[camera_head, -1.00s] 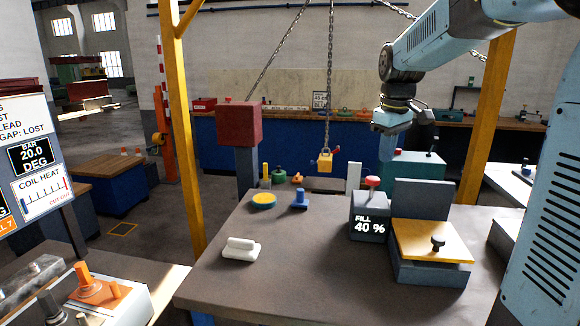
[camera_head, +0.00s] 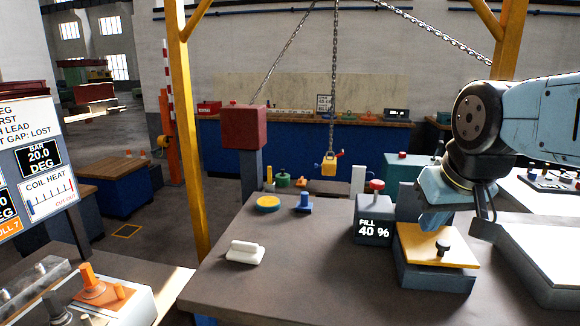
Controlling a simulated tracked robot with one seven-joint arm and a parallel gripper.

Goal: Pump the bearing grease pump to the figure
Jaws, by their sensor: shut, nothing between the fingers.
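The grease pump (camera_head: 372,218) is a dark grey box with a red-topped knob (camera_head: 377,186) on top. Its front reads "FILL 40 %". It stands on the brown-grey table, left of a grey block unit with a yellow plate (camera_head: 420,247) and a black knob (camera_head: 443,247). My gripper (camera_head: 434,222) points down over the rear of the yellow plate, right of the pump and apart from the red knob. It is shut and empty. Whether its tips touch the plate is unclear, and it hides part of the grey block behind.
A white piece (camera_head: 245,252), a yellow disc (camera_head: 268,203) and a blue knob (camera_head: 304,203) sit on the table. A small card (camera_head: 324,102) on the back wall is too small to read. The table's middle is clear.

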